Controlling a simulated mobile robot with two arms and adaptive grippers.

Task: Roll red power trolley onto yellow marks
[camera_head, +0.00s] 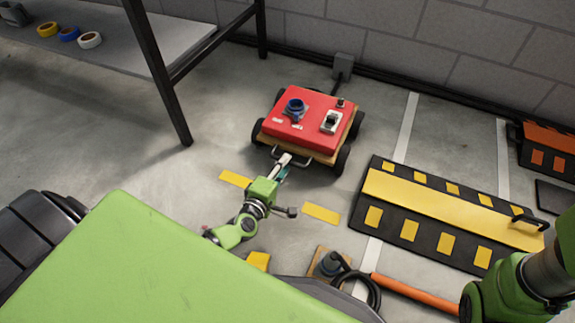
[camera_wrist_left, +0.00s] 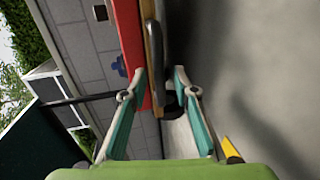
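The red power trolley (camera_head: 312,118) stands on its black wheels on the concrete floor, with a blue socket and a switch box on its top. A dark bar handle (camera_head: 308,163) is on its near side. Yellow floor marks lie in front of it: a left one (camera_head: 235,178), a right one (camera_head: 321,213) and a nearer one (camera_head: 258,260). My left gripper (camera_head: 285,162) is at the trolley's near side by the handle. In the left wrist view its fingers (camera_wrist_left: 158,80) are apart, with the trolley's edge beyond them; contact cannot be told. My right gripper is out of view.
A black and yellow ramp (camera_head: 440,202) lies to the right. A plug board with cable (camera_head: 328,262) and an orange bar (camera_head: 415,293) lie nearby. A table (camera_head: 130,45) with tape rolls stands at the left. A wall runs behind the trolley.

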